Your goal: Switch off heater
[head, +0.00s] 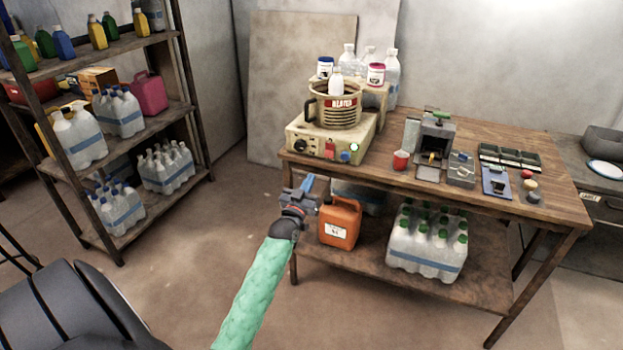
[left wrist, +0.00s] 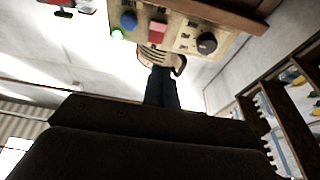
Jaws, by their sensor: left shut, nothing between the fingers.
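The heater (head: 306,143) is a cream box at the left end of the wooden table, with a beige vat (head: 334,114) labelled HEATER on it. My right gripper is out of view.
The wooden table (head: 545,190) holds a red cup (head: 400,160) and small devices right of the heater. An orange canister (head: 340,222) and bottle packs (head: 427,243) stand on its lower shelf. A loaded shelf rack (head: 148,130) stands left. The floor between is clear.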

